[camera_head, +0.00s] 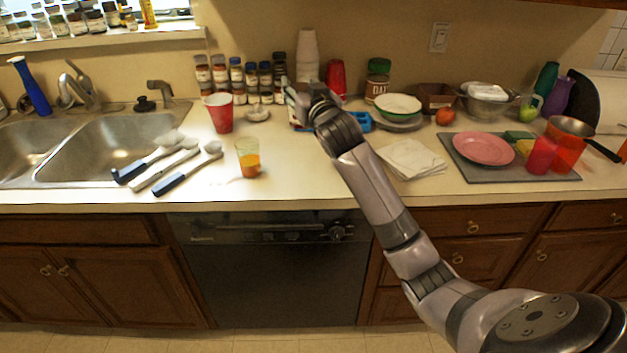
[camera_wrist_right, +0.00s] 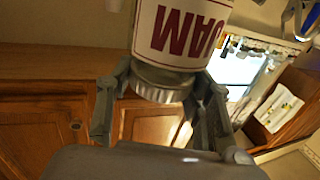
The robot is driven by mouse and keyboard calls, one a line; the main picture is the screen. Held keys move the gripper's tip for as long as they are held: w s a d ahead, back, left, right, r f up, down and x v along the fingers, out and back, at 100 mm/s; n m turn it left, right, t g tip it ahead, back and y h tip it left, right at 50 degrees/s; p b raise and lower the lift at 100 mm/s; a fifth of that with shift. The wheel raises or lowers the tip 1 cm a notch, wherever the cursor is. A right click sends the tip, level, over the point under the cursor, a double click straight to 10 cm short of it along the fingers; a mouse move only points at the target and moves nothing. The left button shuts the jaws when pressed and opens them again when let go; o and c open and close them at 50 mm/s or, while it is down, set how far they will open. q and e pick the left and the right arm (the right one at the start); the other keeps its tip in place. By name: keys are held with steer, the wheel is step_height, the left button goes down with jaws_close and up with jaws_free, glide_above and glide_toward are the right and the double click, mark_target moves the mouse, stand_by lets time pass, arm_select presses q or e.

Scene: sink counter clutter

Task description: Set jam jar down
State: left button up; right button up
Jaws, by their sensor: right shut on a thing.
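The jam jar (camera_wrist_right: 185,38) has a white label with red letters that read upside down in the right wrist view, and a silvery ribbed lid (camera_wrist_right: 158,86). My right gripper (camera_wrist_right: 162,98) is shut on the jar at its lid end, one finger on each side. In the head view my right gripper (camera_head: 302,97) is over the back of the counter, near the spice jars. The arm and gripper mostly hide the jar there, and I cannot tell whether it touches the counter. My left gripper is not in view.
Spice jars (camera_head: 237,82), white stacked cups (camera_head: 307,58) and a red cup (camera_head: 336,78) stand close behind the gripper. A blue item (camera_head: 359,122) lies to its right. A red cup (camera_head: 219,113) and a glass (camera_head: 248,158) stand left. The counter's front middle (camera_head: 305,180) is clear.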

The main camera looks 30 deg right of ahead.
steer(key=shift+m+h, duration=0.4)
steer(key=shift+h, duration=0.2)
steer(key=d+r, duration=0.2)
steer(key=d, duration=0.1)
steer(key=shift+w+r, duration=0.35)
steer(key=shift+r, duration=0.05)
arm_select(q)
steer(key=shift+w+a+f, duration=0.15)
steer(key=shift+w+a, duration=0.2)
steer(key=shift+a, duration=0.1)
arm_select(e)
steer(key=shift+d+f, duration=0.2)
steer(key=shift+f, duration=9.55)
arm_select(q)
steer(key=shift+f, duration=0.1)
arm_select(e)
steer(key=shift+f, duration=0.1)
steer(key=o, duration=1.5)
steer(key=shift+c, duration=0.2)
